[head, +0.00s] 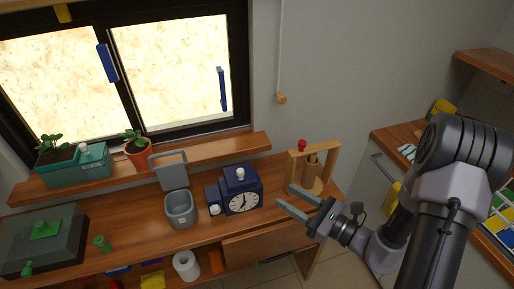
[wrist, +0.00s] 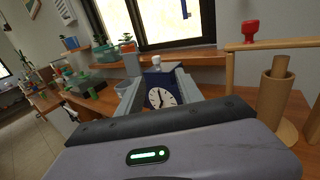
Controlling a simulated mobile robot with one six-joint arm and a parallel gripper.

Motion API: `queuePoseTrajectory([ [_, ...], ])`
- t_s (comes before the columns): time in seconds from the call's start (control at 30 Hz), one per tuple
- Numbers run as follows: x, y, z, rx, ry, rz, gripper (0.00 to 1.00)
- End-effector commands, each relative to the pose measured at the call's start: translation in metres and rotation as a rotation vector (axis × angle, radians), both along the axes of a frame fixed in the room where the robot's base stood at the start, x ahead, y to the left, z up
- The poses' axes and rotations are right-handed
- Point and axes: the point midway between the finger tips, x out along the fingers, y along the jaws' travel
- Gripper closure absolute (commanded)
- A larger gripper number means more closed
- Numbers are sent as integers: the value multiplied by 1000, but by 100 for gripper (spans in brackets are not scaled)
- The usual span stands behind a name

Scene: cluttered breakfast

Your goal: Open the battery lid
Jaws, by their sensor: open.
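A dark blue clock (head: 241,184) with a white dial and a white knob on top stands on the wooden counter. A smaller dark blue box (head: 212,194) with a pale round knob sits at its left side. I cannot tell which part is the battery lid. My gripper (head: 284,195) is open and empty, to the right of the clock and apart from it. In the wrist view the clock (wrist: 160,82) shows beyond and between the two fingers, its dial facing me. The clock's back is hidden.
A grey bin with a raised lid (head: 180,211) stands left of the clock. A wooden frame with a red knob (head: 316,166) stands close to my gripper on the right. A green-topped dark box (head: 42,245) is at far left. Potted plants (head: 138,153) line the sill behind.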

Motion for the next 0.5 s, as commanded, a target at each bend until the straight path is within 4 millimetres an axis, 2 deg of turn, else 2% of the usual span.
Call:
queuePoseTrajectory([
  [0.13,18,26,-2,-2,-2,10,57],
  [0.4,71,90,-2,-3,-3,12,57],
  [0.5,87,108,-1,-2,-2,12,57],
])
